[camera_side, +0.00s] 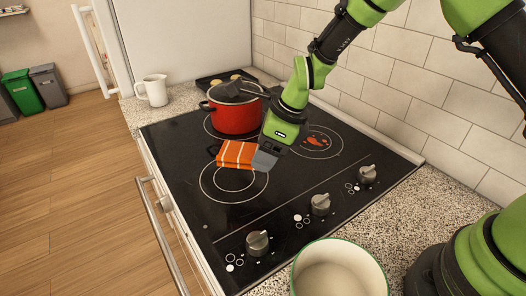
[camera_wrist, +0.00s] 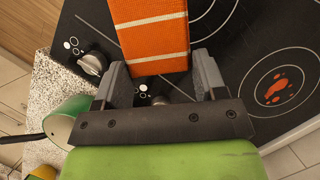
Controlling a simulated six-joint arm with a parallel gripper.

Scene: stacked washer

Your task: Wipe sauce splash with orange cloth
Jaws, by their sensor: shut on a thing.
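The orange cloth (camera_side: 236,153) with pale stripes is a folded pad over the edge of a front burner ring on the black cooktop. My gripper (camera_side: 265,157) is shut on one end of it. In the wrist view, the cloth (camera_wrist: 150,28) extends out from between the fingers of my gripper (camera_wrist: 161,76). I cannot tell whether the cloth touches the glass. The red-orange sauce splash (camera_side: 317,141) lies inside the rear burner ring, right of the cloth and apart from it. The splash (camera_wrist: 277,89) also shows at the right of the wrist view.
Several control knobs (camera_side: 320,204) rise along the cooktop's right side. A green-rimmed pot (camera_side: 340,272) stands in the foreground. A white jug (camera_side: 153,90) is on the far counter. A tiled wall (camera_side: 400,105) bounds the back.

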